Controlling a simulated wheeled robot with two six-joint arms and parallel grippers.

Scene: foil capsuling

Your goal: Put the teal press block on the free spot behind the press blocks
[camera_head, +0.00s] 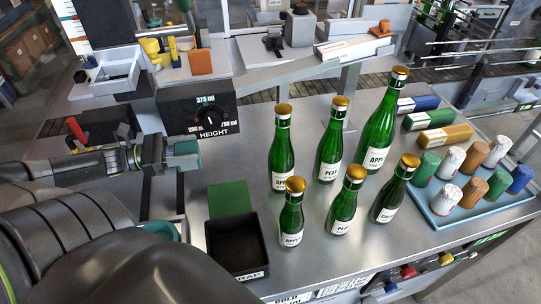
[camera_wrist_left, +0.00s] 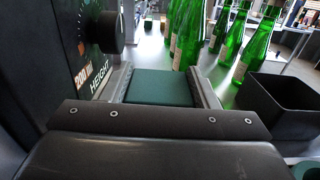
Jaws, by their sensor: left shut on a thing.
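The teal press block (camera_wrist_left: 160,87) is between the fingers of my left gripper, which is shut on it. In the head view the block (camera_head: 187,147) shows as a small teal piece at the tip of my left gripper (camera_head: 178,156), beside the height dial and above the left part of the steel table. A blue block (camera_head: 418,103) and a mustard block (camera_head: 444,136), both with white labelled ends, lie at the back right behind the bottles. I cannot clearly make out a marked free spot behind them. My right gripper is not in view.
Several green bottles (camera_head: 380,135) with gold tops stand mid-table. A black bin (camera_head: 236,245) with a green panel behind it is at the front; a blue tray (camera_head: 443,213) of capsule stacks is at the right. The height dial box (camera_head: 199,112) is close to my left gripper.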

